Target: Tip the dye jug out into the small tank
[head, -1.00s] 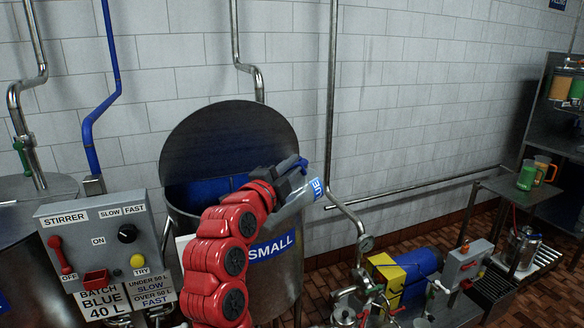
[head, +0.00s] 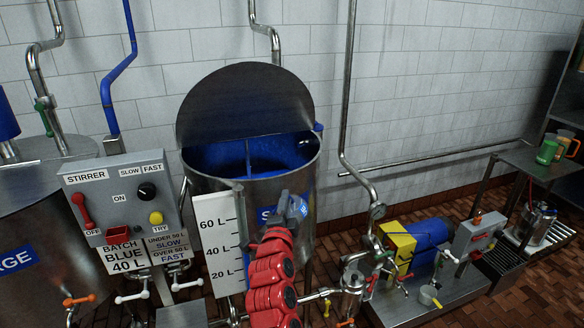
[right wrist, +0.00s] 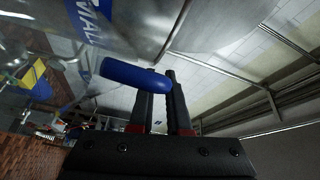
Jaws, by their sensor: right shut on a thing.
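The small tank (head: 306,180) is a steel drum in the middle of the head view, its round lid (head: 245,105) raised behind its open, blue-lined mouth. My right gripper (head: 293,205) is in front of the tank's wall, below the rim, and covers part of its blue label. In the right wrist view, the gripper is shut on the blue handle (right wrist: 135,75) of the dye jug. The jug's body is mostly hidden behind my gripper in the head view, so its tilt and contents cannot be told. My left gripper is not in view.
A stirrer box (head: 118,205) with switches stands left of the tank, near a larger tank. A white litre gauge (head: 217,240) is on the small tank's front. A pump (head: 420,240) and pipes are low at right. Green (head: 547,151) and orange jugs stand on a shelf.

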